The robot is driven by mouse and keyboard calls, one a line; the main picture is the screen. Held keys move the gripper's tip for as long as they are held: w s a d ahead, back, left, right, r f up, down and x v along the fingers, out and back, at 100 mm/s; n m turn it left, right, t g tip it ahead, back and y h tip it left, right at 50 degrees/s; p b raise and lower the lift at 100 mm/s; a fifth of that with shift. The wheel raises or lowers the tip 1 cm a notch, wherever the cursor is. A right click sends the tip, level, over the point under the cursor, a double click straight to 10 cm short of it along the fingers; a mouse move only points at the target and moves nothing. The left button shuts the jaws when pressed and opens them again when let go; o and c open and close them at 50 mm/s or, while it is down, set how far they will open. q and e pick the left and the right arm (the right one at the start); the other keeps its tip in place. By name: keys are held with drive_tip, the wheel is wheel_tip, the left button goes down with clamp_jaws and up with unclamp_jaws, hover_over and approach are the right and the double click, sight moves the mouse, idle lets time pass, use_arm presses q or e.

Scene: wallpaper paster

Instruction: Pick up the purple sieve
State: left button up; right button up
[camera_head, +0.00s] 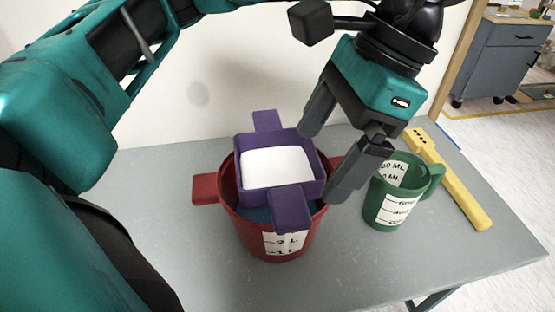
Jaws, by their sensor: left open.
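The purple sieve (243,185) is a square tray-like frame with a white inside and two purple tabs, one at the back and one at the front. It rests on top of a red bucket (275,242) marked in litres, with bluish contents just showing below it. My left gripper (320,167) is open and empty, its fingers pointing down at the sieve's right side. One finger is by the back right corner and the other by the front right. I cannot tell whether they touch it. My right gripper is not in view.
A green measuring jug (384,207) stands right of the bucket, close to my gripper. A yellow long-handled tool (455,183) lies along the right of the grey table (180,240). A white wall is close behind. The table's front left is clear.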

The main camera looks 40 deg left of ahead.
sight(289, 203)
use_arm(q)
drive_tip(key=shift+b+x, duration=0.55)
drive_tip(key=shift+x, duration=4.05)
drive_tip(key=shift+w, duration=0.1)
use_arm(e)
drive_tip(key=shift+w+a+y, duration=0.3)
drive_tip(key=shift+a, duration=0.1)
use_arm(q)
drive_tip(key=shift+c, duration=0.2)
drive_tip(key=c, duration=1.1)
drive_tip(key=shift+c, duration=0.2)
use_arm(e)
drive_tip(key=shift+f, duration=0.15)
use_arm(q)
drive_tip(key=shift+r, duration=0.1)
